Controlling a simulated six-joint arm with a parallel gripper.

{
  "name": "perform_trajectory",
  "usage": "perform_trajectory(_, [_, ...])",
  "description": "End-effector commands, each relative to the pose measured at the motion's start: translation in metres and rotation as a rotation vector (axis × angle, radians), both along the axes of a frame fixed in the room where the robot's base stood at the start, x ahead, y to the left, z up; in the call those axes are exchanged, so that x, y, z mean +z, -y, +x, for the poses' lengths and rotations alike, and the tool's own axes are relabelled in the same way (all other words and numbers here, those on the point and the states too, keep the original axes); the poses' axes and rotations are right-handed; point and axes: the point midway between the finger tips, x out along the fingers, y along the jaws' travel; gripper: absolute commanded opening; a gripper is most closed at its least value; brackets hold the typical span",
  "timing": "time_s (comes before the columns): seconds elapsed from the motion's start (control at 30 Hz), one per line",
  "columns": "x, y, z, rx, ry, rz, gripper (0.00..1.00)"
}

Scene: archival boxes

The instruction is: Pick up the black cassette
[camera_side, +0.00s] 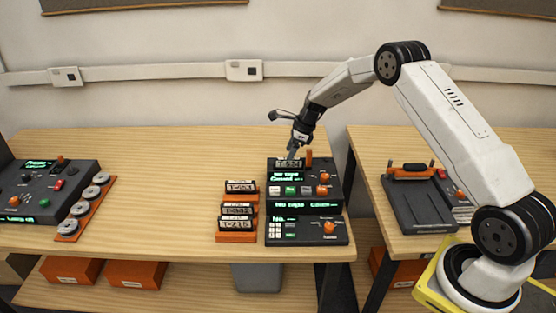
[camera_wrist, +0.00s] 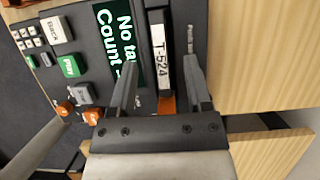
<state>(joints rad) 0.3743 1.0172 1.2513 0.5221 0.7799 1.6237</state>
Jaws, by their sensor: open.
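A black cassette with a white label reading T-524 (camera_wrist: 161,58) sits at the top of the deck in the wrist view. It also shows in the side view (camera_side: 288,163), at the deck's back edge under my gripper. My gripper (camera_side: 291,153) points down there. In the wrist view my gripper (camera_wrist: 162,65) is open, with one finger on each side of the cassette. I cannot tell whether either finger touches it. Several other black cassettes with pale labels (camera_side: 237,209) stand in an orange rack (camera_side: 222,238) left of the deck.
The dark deck (camera_side: 308,240) has green-lit screens, buttons and orange knobs. A small orange part (camera_side: 308,154) stands beside my gripper. Another console (camera_side: 25,200) and orange strip with round reels (camera_side: 84,215) lie left. The table between is clear.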

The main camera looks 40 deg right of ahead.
Motion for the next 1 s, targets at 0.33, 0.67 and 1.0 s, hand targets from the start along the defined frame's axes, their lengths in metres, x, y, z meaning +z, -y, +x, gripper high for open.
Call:
perform_trajectory(0.33, [-0.034, -0.009, 0.009, 0.0, -0.001, 0.0, 0.63])
perform_trajectory(0.67, [-0.039, -0.01, 0.011, 0.0, -0.001, -0.001, 0.63])
perform_trajectory(1.0, [-0.039, -0.01, 0.011, 0.0, -0.001, -0.001, 0.51])
